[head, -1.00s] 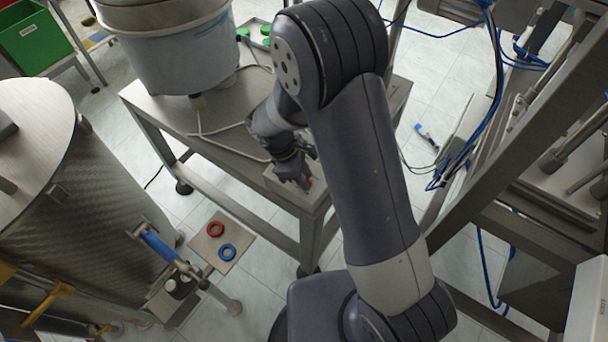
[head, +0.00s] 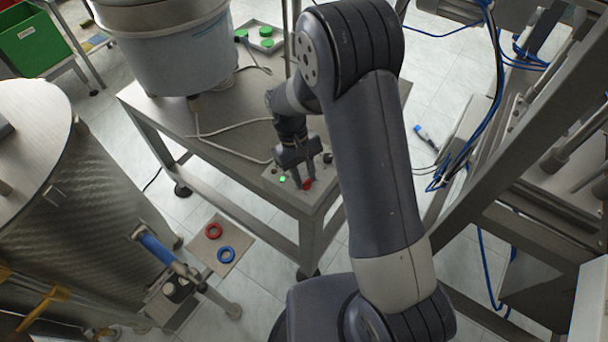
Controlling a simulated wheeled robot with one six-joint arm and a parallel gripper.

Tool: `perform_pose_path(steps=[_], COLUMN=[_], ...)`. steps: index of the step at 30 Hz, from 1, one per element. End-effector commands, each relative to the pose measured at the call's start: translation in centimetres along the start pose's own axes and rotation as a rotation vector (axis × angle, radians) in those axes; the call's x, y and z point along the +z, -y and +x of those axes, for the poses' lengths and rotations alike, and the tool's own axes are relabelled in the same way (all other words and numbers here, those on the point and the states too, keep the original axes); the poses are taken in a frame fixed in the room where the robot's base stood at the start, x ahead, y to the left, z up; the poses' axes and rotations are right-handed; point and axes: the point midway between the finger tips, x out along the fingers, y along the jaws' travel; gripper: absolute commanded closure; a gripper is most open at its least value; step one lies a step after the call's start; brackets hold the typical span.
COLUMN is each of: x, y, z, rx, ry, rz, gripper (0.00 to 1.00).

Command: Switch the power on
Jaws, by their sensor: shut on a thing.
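A small grey control box (head: 276,185) sits on the near corner of the steel table. A red switch knob (head: 307,184) is on the box, partly hidden by my gripper (head: 306,183). My gripper points down with its fingers on either side of the red knob and is shut on it. A green lamp (head: 283,179) glows on the box, left of the knob. A small dark knob (head: 327,158) shows on the box to the right of the gripper.
A large bowl feeder (head: 170,55) stands on the steel table (head: 150,103), with a grey cable across the top. Green caps (head: 266,31) lie at the back. A steel frame with blue cables (head: 480,150) stands at right, a drum (head: 80,190) at left.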

Motion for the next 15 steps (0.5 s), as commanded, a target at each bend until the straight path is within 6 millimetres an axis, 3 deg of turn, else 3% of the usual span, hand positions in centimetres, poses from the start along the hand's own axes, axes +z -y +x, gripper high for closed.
perform_pose_path(steps=[15], x=[-0.07], y=[-0.12], z=[-0.09], rx=[-0.058], ry=[-0.004], rz=[0.139], gripper=[0.95])
